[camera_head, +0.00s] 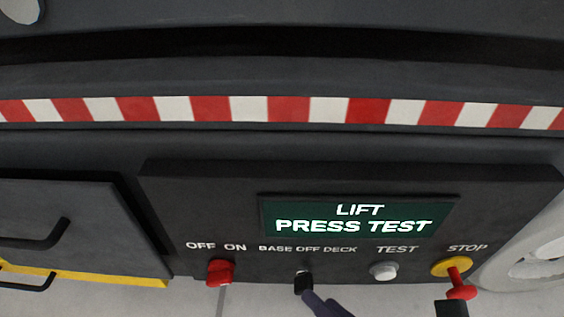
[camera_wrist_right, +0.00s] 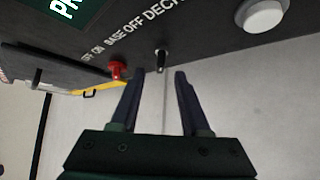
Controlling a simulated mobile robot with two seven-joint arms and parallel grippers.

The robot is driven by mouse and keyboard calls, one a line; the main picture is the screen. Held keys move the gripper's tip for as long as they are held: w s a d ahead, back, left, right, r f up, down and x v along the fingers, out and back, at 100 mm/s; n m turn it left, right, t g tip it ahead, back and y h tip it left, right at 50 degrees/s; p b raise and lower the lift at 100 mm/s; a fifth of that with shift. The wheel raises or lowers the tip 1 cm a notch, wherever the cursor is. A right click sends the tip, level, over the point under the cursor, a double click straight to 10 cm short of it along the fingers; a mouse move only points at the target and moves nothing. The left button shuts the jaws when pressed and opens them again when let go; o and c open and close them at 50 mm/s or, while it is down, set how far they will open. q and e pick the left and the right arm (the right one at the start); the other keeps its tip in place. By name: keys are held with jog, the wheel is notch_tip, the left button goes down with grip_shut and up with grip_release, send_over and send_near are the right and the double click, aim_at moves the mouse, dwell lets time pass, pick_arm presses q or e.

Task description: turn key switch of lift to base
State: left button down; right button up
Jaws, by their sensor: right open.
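The key switch (camera_head: 303,282) is a small dark knob under the label BASE OFF DECK on the lift's dark control panel (camera_head: 200,190). It also shows in the right wrist view (camera_wrist_right: 161,62), just ahead of the fingertips and between their lines. My right gripper (camera_wrist_right: 159,74) is open and empty, with one finger on each side of the key's line. In the head view a dark bluish finger of the right gripper (camera_head: 318,302) shows close to the key; contact cannot be told. Which position the key points to is unclear. My left gripper is out of view.
The green display (camera_head: 358,217) reads LIFT PRESS TEST. A red OFF/ON switch (camera_head: 220,272) is left of the key. Handles (camera_head: 55,237) stick out at lower left.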

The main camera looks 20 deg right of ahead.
jog(key=p+v, duration=0.1)
jog(key=v, duration=0.4)
jog(key=shift+r, duration=0.1)
